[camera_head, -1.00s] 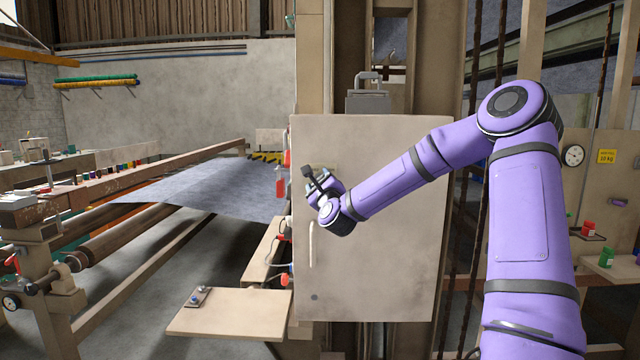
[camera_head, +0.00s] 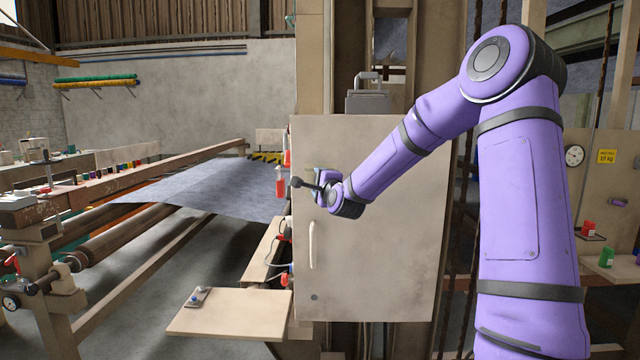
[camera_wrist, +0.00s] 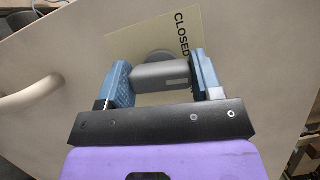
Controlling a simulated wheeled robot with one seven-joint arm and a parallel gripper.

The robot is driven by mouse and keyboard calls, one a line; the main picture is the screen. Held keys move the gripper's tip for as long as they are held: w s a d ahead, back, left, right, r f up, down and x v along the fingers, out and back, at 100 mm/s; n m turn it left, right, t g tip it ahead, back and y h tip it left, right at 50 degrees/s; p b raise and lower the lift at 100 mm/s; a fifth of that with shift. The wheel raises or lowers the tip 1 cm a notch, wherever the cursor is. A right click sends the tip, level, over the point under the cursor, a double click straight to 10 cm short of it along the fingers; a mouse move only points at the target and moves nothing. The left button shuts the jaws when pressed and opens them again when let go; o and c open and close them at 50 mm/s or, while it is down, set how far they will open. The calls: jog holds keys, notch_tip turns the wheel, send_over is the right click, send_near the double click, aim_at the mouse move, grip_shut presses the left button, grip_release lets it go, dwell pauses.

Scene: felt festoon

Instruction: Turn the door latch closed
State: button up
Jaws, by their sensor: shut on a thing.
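The latch, a dark grey bar on a round base (camera_wrist: 160,74), sits between my blue fingers in the wrist view. My gripper (camera_wrist: 162,80) is shut on the latch, with a finger at each end of it. Behind it a pale plate (camera_wrist: 205,28) carries the word CLOSED, which runs nearly top to bottom in this rolled view. In the head view my gripper (camera_head: 320,186) is at the upper left of the beige cabinet door (camera_head: 375,250).
A pale upright door handle (camera_head: 311,245) is just below my gripper; it shows at the left in the wrist view (camera_wrist: 30,92). Red fittings and a cable run along the cabinet's left edge. A wooden shelf (camera_head: 225,322) juts out lower left.

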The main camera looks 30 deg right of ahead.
jog(key=n+g, duration=0.2)
jog(key=n, duration=0.3)
jog(key=shift+a, duration=0.1)
jog(key=shift+n+g+h, duration=0.3)
jog(key=shift+n+g, duration=0.6)
jog(key=shift+n, duration=0.8)
jog(key=o, duration=0.9)
jog(key=v, duration=1)
jog(key=shift+s+a+r, duration=0.1)
jog(key=shift+s+r, duration=0.1)
jog(key=shift+s, duration=0.15)
